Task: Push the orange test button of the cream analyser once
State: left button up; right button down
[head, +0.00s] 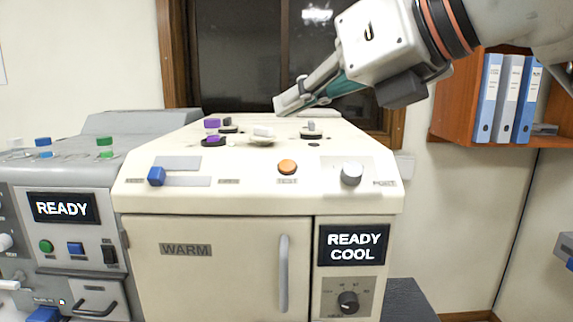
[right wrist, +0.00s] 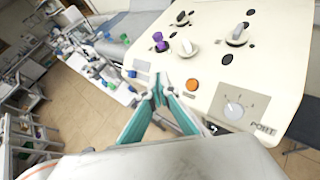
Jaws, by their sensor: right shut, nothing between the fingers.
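The cream analyser (head: 145,200) stands in the middle of the head view. Its round orange test button (head: 287,167) is on the sloped front panel, left of a grey knob (head: 351,174). The button also shows in the right wrist view (right wrist: 192,85). My right gripper (head: 281,105) reaches in from the upper right, above the analyser's top and beyond the button in the picture. Its fingers are shut and empty. In the right wrist view the fingertips (right wrist: 161,84) appear left of the button, apart from it. My left gripper is not in view.
The analyser's top bears purple and white caps (head: 263,132) near the button. A blue slider knob (head: 156,176) is on the panel's left. A grey machine (head: 70,185) reading READY stands left. A wooden shelf (head: 455,105) with binders hangs at right.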

aim_at(287, 165)
jog(key=shift+w+f, duration=0.1)
jog(key=shift+f, duration=0.05)
jog(key=w+f+b, duration=0.1)
jog(key=f, duration=0.1)
jog(key=w+f+b, duration=0.1)
jog(key=w+f, duration=0.1)
jog(key=w+f+b, duration=0.1)
jog(key=f, duration=0.1)
jog(key=shift+w+f, duration=0.25)
jog(key=shift+f, duration=0.1)
jog(key=shift+w+f, duration=0.2)
jog(key=shift+r, duration=0.1)
dwell(1.0)
jog(key=shift+w+f+b, duration=0.3)
jog(key=shift+f+b, duration=0.15)
